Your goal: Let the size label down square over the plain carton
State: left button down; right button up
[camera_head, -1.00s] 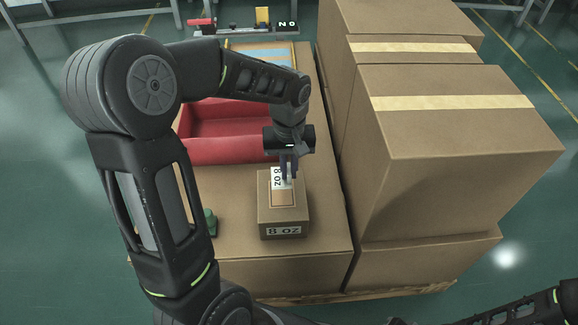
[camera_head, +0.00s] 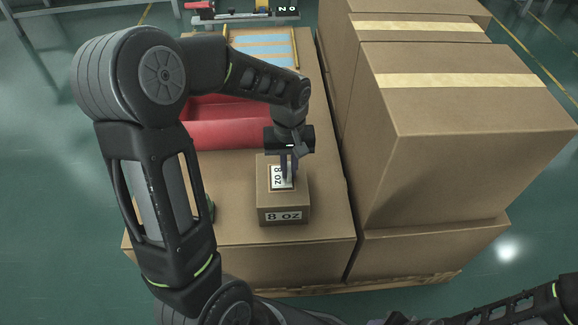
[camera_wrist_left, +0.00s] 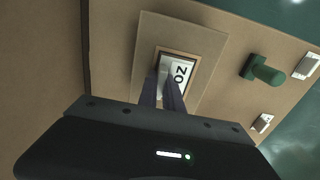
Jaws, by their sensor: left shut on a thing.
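The plain carton (camera_head: 265,208) is a small brown box on a larger cardboard surface, with an "8 OZ" marking on its front face. My left gripper (camera_head: 287,178) points down over its top, shut on the white size label (camera_head: 276,180), which reads "8 oz". The label lies over a tan rectangle on the carton top, with a thin tan border showing around it. In the left wrist view the label (camera_wrist_left: 184,73) sits inside that border, partly hidden by the fingers. I cannot tell whether it touches the carton. My right gripper is out of view.
A red bin (camera_head: 225,125) stands behind the carton. Large stacked boxes (camera_head: 450,140) rise close on the right. A green knobbed object (camera_wrist_left: 262,70) and small white pieces (camera_wrist_left: 307,65) lie beside the carton in the left wrist view.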

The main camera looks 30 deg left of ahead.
pick_arm(q)
jog(key=shift+f, duration=0.15)
dwell(0.4)
jog(key=c, duration=1.4)
grip_release()
jog(key=shift+c, duration=0.2)
notch_tip(320, 180, up, 8)
jog(key=shift+f+p, duration=0.1)
jog(key=shift+p, duration=0.7)
